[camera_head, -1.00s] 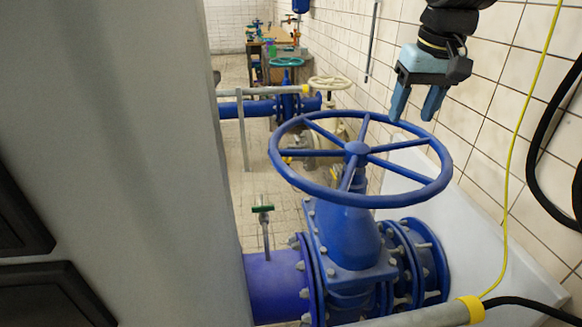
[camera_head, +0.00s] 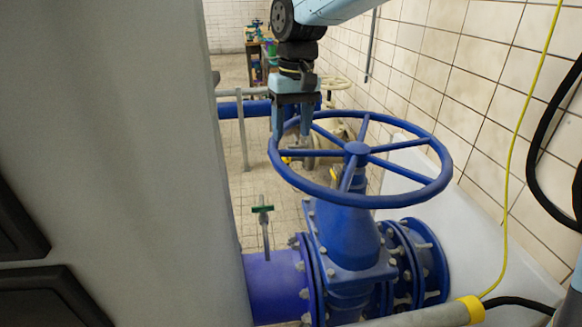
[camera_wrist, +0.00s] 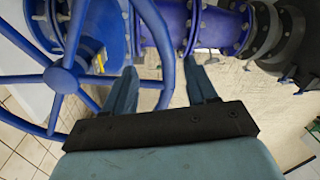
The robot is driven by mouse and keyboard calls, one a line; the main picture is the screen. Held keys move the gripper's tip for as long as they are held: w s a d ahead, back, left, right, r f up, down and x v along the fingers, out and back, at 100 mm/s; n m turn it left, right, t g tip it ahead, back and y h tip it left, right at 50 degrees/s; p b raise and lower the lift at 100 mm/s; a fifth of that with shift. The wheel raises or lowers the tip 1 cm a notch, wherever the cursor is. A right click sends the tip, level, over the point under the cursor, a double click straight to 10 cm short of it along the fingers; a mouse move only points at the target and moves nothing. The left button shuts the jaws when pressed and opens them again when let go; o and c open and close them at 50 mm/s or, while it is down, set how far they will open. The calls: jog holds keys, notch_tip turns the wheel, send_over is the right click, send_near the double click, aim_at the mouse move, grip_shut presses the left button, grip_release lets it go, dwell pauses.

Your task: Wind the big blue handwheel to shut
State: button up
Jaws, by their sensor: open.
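The big blue handwheel (camera_head: 357,148) lies nearly flat, slightly tilted, on top of a blue flanged valve (camera_head: 350,245). It has a thick rim, a round hub and several spokes. My gripper (camera_head: 291,137) points down at the rim's far left part, with its jaws open. In the wrist view, my gripper (camera_wrist: 162,82) has one finger on each side of the handwheel's rim (camera_wrist: 169,55), which passes between them with gaps. The hub and spokes are left of the fingers there. I cannot tell whether the fingertips reach below the rim.
A tiled wall and a hanging yellow cable (camera_head: 514,150) are on the right. A large grey surface (camera_head: 130,150) fills the left. A small green-handled valve (camera_head: 262,209) stands on the pipe in front.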

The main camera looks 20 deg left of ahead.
aim_at(290, 168)
jog(key=f, duration=1)
jog(key=shift+s+a+f, duration=0.25)
jog(key=shift+c, duration=0.3)
grip_shut()
